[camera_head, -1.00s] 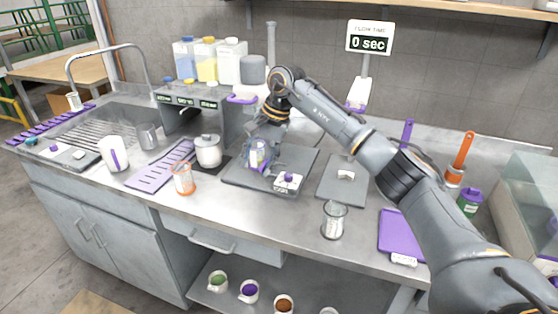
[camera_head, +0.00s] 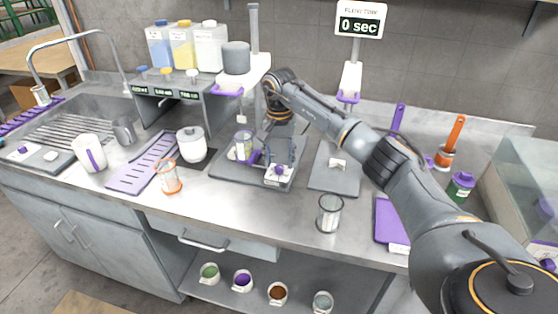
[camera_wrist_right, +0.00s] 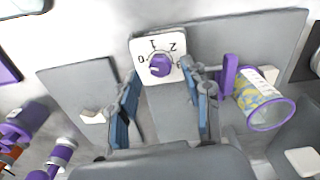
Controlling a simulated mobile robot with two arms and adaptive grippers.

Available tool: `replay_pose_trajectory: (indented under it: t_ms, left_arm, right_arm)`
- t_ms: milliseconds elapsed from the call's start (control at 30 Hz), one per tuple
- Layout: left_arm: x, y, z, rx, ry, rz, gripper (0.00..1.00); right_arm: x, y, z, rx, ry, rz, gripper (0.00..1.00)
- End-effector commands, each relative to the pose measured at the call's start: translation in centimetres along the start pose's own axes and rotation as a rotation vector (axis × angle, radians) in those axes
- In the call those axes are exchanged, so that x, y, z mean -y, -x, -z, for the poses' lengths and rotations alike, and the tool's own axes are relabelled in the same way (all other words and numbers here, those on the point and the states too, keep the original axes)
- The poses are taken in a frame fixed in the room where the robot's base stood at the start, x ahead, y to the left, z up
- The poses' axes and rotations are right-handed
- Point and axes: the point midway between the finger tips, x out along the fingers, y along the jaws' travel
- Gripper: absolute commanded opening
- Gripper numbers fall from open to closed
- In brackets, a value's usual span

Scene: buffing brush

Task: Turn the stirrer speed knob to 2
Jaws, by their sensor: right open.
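The stirrer speed knob (camera_wrist_right: 159,65) is a small purple knob on a white dial plate (camera_wrist_right: 173,80) with the marks 0, 1, 2 and a partly covered mark at the right. A pale mark shows on the knob's lower left, toward the 0 side. In the head view the knob (camera_head: 278,169) sits at the front right of the grey stirrer base (camera_head: 228,170). My right gripper (camera_wrist_right: 162,83) is open, its blue-padded fingers on either side of the dial, apart from the knob. It also shows above the knob in the head view (camera_head: 279,154). My left gripper is not in view.
A clear beaker (camera_head: 243,145) with a purple handle stands on the stirrer base, close beside the right gripper; it also shows in the wrist view (camera_wrist_right: 265,100). A grey plate (camera_head: 334,180) with a small white piece lies to the right. An empty glass (camera_head: 330,214) stands in front.

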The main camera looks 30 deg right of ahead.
Motion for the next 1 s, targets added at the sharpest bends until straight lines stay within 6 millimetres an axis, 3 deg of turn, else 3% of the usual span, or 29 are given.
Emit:
replay_pose_trajectory:
  t_ms: [133,467,500,733,1000]
  left_arm:
    - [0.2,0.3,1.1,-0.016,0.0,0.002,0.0]
    - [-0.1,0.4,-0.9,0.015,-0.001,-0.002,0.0]
    - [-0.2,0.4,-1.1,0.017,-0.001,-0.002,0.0]
    - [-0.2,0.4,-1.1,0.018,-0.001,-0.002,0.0]
    - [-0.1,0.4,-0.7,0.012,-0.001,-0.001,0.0]
  right_arm:
    - [0.0,-1.4,0.0,0.001,0.0,-0.001,0.48]
    - [0.0,-1.9,0.0,0.0,0.0,0.001,0.48]
    - [0.0,-1.9,0.0,0.0,0.0,0.001,0.46]
    - [0.0,-1.9,0.0,0.0,0.0,0.0,0.0]
    - [0.0,-1.9,0.0,-0.001,-0.014,0.0,0.0]
